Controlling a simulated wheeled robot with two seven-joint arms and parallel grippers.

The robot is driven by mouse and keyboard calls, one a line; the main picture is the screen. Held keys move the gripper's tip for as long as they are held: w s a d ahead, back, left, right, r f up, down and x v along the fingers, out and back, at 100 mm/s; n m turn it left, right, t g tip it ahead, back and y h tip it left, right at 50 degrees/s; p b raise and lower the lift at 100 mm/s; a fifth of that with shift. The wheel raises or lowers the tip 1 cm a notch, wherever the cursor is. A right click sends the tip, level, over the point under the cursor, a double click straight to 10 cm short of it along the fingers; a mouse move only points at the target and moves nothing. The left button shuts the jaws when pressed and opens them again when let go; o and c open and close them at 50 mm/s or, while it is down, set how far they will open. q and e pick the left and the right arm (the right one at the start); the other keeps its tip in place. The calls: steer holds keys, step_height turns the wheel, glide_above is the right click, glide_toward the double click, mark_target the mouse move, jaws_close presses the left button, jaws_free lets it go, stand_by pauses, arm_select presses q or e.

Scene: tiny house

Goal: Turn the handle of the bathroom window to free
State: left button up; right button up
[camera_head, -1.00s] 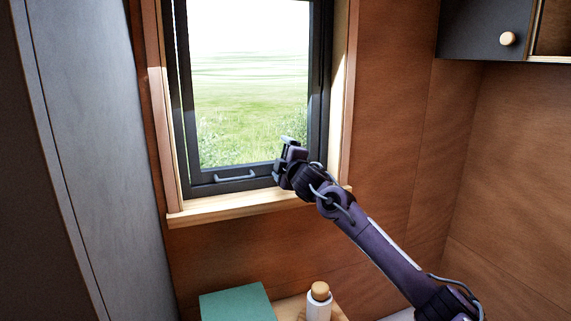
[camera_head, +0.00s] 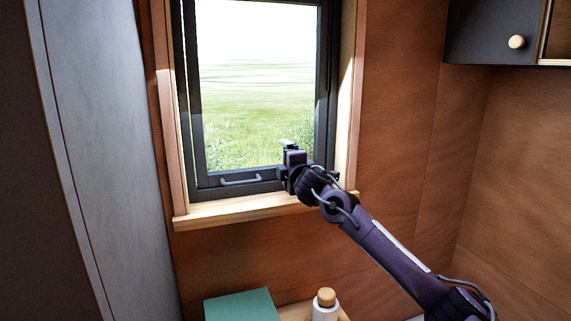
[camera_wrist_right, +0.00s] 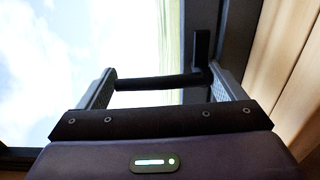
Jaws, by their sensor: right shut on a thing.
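The bathroom window (camera_head: 262,188) has a dark frame in a light wooden surround. My right gripper (camera_head: 288,158) is at the lower right corner of the dark frame, in front of the glass. In the right wrist view its two fingers (camera_wrist_right: 162,88) are shut on the window handle (camera_wrist_right: 150,83), a dark bar that spans between them. The bar meets a dark mounting plate (camera_wrist_right: 202,48) on the frame. In the head view the gripper hides most of the handle. My left gripper is in neither view.
A grey pull bar (camera_head: 240,181) sits on the lower frame, left of the gripper. Below the wooden sill (camera_head: 225,213) are a green box (camera_head: 242,306) and a white bottle with a wooden cap (camera_head: 325,308). A dark cabinet (camera_head: 480,35) hangs at upper right.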

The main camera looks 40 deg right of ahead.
steer(key=o, duration=1.1)
steer(key=shift+f, duration=0.1)
steer(key=shift+s+a+f+b, duration=0.1)
steer(key=shift+s+b, duration=0.2)
steer(key=b+v, duration=0.1)
steer(key=v, duration=0.2)
steer(key=b+v, duration=0.2)
steer(key=v, duration=0.2)
steer(key=shift+r, duration=0.25)
steer(key=shift+s+f, duration=0.1)
